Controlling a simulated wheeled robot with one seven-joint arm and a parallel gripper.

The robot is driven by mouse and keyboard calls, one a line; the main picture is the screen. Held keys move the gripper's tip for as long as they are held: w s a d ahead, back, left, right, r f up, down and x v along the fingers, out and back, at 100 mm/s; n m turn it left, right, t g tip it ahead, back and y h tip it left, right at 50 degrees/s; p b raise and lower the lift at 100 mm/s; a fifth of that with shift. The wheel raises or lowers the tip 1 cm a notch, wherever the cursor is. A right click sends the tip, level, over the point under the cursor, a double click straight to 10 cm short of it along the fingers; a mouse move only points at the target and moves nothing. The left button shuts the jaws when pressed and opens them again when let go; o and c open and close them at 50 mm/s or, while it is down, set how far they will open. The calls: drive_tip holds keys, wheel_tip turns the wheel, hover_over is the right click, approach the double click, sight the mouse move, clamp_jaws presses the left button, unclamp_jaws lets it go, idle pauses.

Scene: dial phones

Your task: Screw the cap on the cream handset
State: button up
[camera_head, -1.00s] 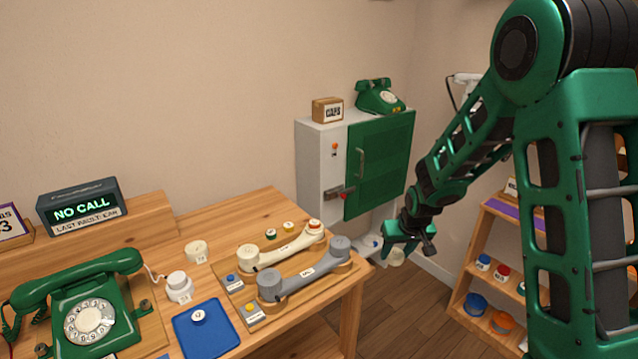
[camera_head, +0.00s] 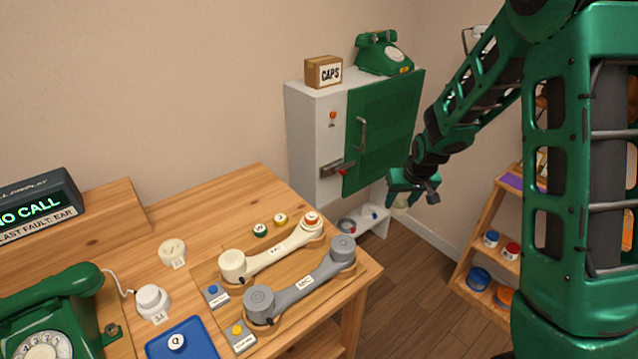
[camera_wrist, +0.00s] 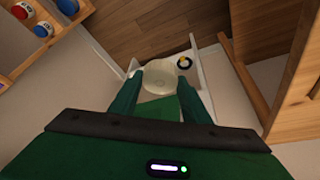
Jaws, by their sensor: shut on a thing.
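The cream handset (camera_head: 275,252) lies on a wooden board on the table in the head view. Its near end has a cream cap (camera_head: 232,263); its far end shows an orange-red disc (camera_head: 312,219) with no cap over it. My gripper (camera_head: 408,198) hangs right of the table, in front of the cabinet. It is shut on a round cream cap (camera_wrist: 158,76), seen between the fingers in the wrist view. In the head view the held cap (camera_head: 400,203) is mostly hidden behind the fingers.
A grey handset (camera_head: 300,285) lies beside the cream one. A cream round piece (camera_head: 172,251), a white knob (camera_head: 152,301) and a blue tray (camera_head: 183,345) sit on the table's left. The cabinet (camera_head: 318,155) has a closed-looking green door. A wooden shelf (camera_head: 478,255) stands right.

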drive_tip(key=s+a+r+n+y, duration=0.25)
drive_tip(key=a+r+n, duration=0.4)
drive_tip(key=a, duration=0.75)
wheel_tip(320, 180, up, 9)
drive_tip(key=n+g, duration=0.2)
drive_tip(key=n, duration=0.2)
hover_over(311, 215)
drive_tip(key=shift+s+d+m+y, duration=0.25)
drive_tip(key=shift+y, duration=0.2)
drive_tip(key=shift+f, duration=2.75)
drive_tip(key=shift+s+d, duration=0.1)
drive_tip(key=shift+f, duration=0.65)
drive_tip(key=o, duration=1)
